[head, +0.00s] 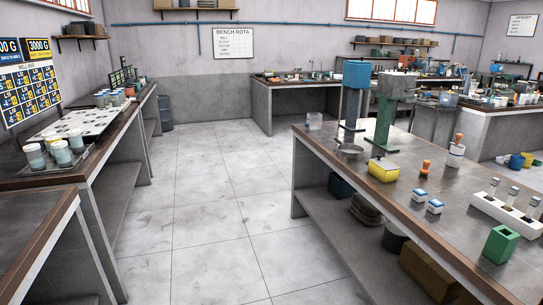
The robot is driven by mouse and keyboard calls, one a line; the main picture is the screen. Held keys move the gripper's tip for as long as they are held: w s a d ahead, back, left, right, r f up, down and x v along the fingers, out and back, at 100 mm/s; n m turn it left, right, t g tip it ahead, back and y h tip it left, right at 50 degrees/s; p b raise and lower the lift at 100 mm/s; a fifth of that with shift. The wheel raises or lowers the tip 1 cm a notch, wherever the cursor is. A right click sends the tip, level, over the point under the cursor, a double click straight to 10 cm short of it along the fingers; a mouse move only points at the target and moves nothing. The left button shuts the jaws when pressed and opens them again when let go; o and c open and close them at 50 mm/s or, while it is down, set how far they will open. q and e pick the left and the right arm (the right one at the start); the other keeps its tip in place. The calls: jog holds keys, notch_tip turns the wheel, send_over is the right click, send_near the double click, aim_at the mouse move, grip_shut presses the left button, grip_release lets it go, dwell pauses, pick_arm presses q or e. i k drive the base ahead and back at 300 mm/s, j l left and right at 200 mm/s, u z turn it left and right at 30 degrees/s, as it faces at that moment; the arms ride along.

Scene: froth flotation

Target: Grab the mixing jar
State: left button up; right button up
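I cannot tell for sure which vessel is the mixing jar. A clear, open-topped container (314,121) stands at the far left corner of the right bench, beside the blue-headed stand machine (356,75). On the left bench, several pale cups with grey-green contents, one a lidded-looking jar (62,153), stand in a grey tray (28,171). More small cups (116,97) stand farther back on that bench. Neither of my grippers shows in the head view.
Clear tiled floor (220,200) runs between the benches. A dark bin (165,112) stands at the back.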

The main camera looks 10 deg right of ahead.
aim_at(456, 156)
jog(key=i+z, duration=0.45)
jog(key=i+j+z, duration=0.1)
jog(key=i+z, duration=0.15)
jog(key=z, duration=0.25)
jog(key=i+j+z, duration=0.3)
jog(key=z, duration=0.15)
jog(key=i+j+z, duration=0.3)
jog(key=z, duration=0.2)
